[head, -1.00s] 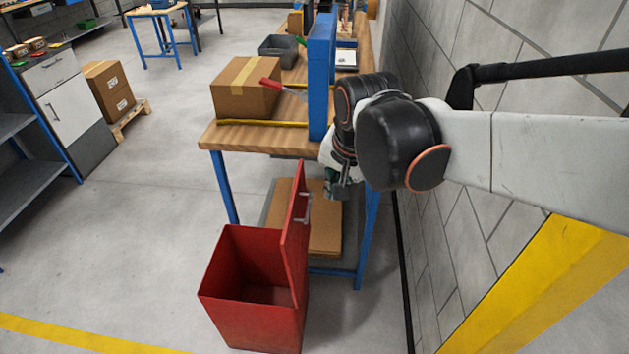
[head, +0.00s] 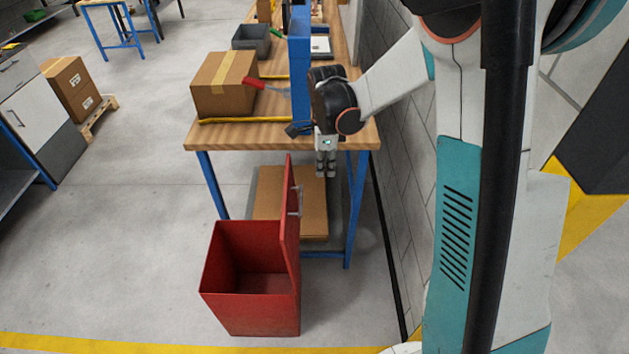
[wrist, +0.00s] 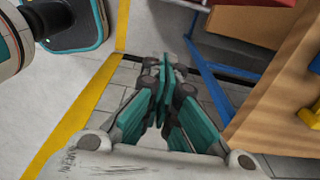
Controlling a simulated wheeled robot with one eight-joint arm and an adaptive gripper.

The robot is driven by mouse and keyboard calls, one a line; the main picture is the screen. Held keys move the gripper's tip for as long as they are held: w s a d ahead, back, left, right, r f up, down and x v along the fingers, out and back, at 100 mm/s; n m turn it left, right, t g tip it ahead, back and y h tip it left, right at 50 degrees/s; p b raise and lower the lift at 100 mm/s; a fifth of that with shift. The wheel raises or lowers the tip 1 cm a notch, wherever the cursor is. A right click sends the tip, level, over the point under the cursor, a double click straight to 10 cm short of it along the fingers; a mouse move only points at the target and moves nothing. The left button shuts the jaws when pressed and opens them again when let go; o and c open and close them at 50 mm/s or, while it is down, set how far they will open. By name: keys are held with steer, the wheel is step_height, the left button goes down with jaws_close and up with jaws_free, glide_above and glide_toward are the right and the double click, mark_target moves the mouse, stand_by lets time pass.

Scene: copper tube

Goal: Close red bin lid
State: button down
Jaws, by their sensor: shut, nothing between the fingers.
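The red bin (head: 262,310) stands on the floor in front of the workbench. Its lid (head: 291,235) is raised, standing nearly upright on the bin's right side, with a small metal handle (head: 298,200) on its right face. The bin's inside is visible and looks empty. My gripper (head: 326,172) is shut and empty, pointing down at the workbench's front edge. It is above and to the right of the lid and apart from it. In the wrist view my gripper (wrist: 166,95) has its fingers together. A red surface (wrist: 248,22) at the top there is probably part of the bin.
The wooden workbench (head: 240,136) with blue legs is behind the bin, with a cardboard box (head: 222,88) and a blue upright (head: 300,70) on it. Flat cardboard (head: 268,198) lies on its lower shelf. The wall (head: 395,200) is on the right. Floor left of the bin is clear.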

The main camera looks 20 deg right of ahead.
steer(key=w+a+f+b, duration=0.1)
steer(key=a+f+b, duration=0.2)
steer(key=f, duration=0.7)
steer(key=shift+a+f+b, duration=0.3)
steer(key=shift+f+b, duration=0.1)
steer(key=shift+b, duration=0.45)
steer(key=shift+w+a, duration=0.1)
steer(key=shift+a, duration=0.05)
